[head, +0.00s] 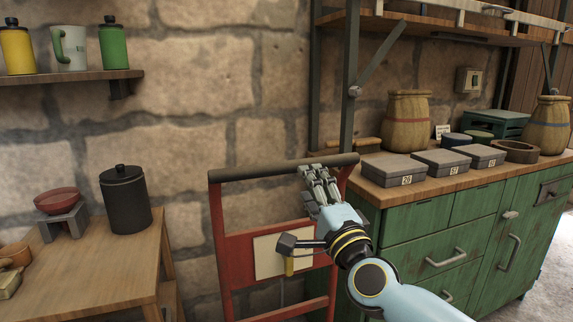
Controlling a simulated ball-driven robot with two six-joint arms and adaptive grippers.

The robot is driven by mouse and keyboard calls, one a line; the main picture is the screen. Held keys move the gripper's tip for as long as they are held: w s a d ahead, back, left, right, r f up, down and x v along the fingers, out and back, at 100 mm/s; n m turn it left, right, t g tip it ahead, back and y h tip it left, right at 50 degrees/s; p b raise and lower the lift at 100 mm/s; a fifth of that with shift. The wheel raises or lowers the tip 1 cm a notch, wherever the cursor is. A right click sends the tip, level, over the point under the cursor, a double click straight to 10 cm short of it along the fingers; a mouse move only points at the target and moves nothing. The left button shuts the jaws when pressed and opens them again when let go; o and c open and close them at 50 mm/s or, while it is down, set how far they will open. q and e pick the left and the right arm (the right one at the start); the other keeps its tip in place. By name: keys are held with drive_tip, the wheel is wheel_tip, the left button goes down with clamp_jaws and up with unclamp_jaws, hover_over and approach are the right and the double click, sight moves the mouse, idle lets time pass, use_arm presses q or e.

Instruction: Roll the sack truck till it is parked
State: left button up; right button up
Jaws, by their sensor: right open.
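The sack truck (221,237) is a red upright frame with a dark handle bar (259,171) across its top. It stands against the stone wall, between the wooden table and the green cabinet. A pale panel (270,257) is on its front; its wheels and foot are out of view. My right gripper (312,174) is open at the right part of the handle bar, its fingers close to the bar. I cannot tell whether they touch it. My right arm hides part of the truck's right side. My left gripper is not in view.
A wooden table (95,262) with a dark canister (125,200) and a red bowl (58,200) stands at left. A shelf (70,77) with cans hangs upper left. Bare floor (545,285) shows at far right.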

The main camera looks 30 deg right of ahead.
sight(295, 172)
drive_tip(key=x, duration=0.8)
drive_tip(key=shift+a+f, duration=0.1)
clamp_jaws()
drive_tip(key=shift+s+f, duration=0.1)
drive_tip(key=shift+s, duration=0.05)
idle(0.4)
